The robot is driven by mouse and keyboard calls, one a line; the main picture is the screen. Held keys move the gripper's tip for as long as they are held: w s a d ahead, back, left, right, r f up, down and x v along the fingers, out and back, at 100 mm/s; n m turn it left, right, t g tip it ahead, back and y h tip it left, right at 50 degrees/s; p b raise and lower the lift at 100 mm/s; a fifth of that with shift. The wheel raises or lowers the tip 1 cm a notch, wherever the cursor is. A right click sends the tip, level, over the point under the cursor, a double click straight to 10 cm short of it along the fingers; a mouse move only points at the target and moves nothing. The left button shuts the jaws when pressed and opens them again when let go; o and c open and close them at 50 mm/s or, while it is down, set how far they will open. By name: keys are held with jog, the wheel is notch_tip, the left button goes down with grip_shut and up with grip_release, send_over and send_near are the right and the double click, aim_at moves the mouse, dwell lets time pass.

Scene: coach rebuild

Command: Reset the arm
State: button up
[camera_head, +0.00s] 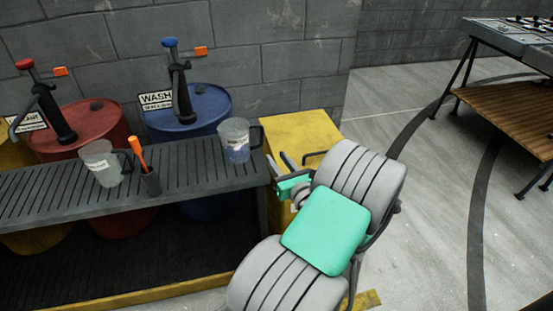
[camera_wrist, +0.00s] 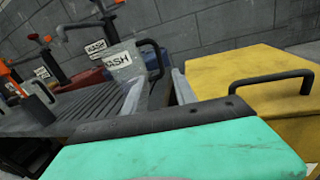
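My gripper (camera_head: 281,163) is to the right of the grey slatted bench's end, in front of the yellow cabinet. My arm's grey and green links reach up to it from the bottom of the head view. In the wrist view my gripper (camera_wrist: 159,92) shows two grey fingers set apart, with nothing held between them. A clear jug (camera_head: 235,141) with a dark handle stands upright on the bench's right end, left of my gripper. The jug (camera_wrist: 126,66), labelled WASH, shows beyond the fingers in the wrist view.
The slatted bench (camera_head: 60,188) also holds another jug (camera_head: 103,165) and an orange-handled tool in a dark holder (camera_head: 150,183). Red (camera_head: 92,120) and blue (camera_head: 208,105) drums with pumps stand behind. The yellow cabinet (camera_head: 305,125) has a dark handle. Open floor (camera_head: 430,200) lies right.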

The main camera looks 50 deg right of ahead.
jog(key=w+a+r+n+y+p, duration=0.1)
jog(key=w+a+n+y, duration=0.1)
jog(key=w+a+n, duration=0.1)
jog(key=w+a+r+n+g+y+p, duration=0.1)
jog(key=w+a+n+y+p, duration=0.1)
jog(key=a+n, duration=0.3)
jog(key=w+a+r+n+y+p, duration=0.1)
jog(key=w+a+n+y+p, duration=0.1)
jog(key=w+a+n+y, duration=0.1)
jog(key=shift+w+a+r+n+g, duration=0.3)
jog(key=shift+w+a+n, duration=0.05)
jog(key=shift+a+n, duration=0.1)
jog(key=w+a+r+n+g+y+p, duration=0.25)
jog(key=a+n+g+p, duration=0.25)
jog(key=a+n, duration=0.75)
jog(key=s+a+r+n+g+h+p, duration=0.1)
jog(key=s+a+r+n+g+p, duration=0.2)
jog(key=s+a+r+n+p, duration=0.1)
jog(key=s+a+r+n+g+h+p, duration=0.1)
jog(key=s+a+r+n+g+p, duration=0.2)
jog(key=s+a+r+n, duration=0.4)
notch_tip(320, 180, up, 3)
jog(key=s+n+p, duration=0.1)
jog(key=n, duration=0.4)
jog(key=shift+s+a+n+g, duration=0.2)
jog(key=shift+s+n+g, duration=0.1)
jog(key=shift+s, duration=0.1)
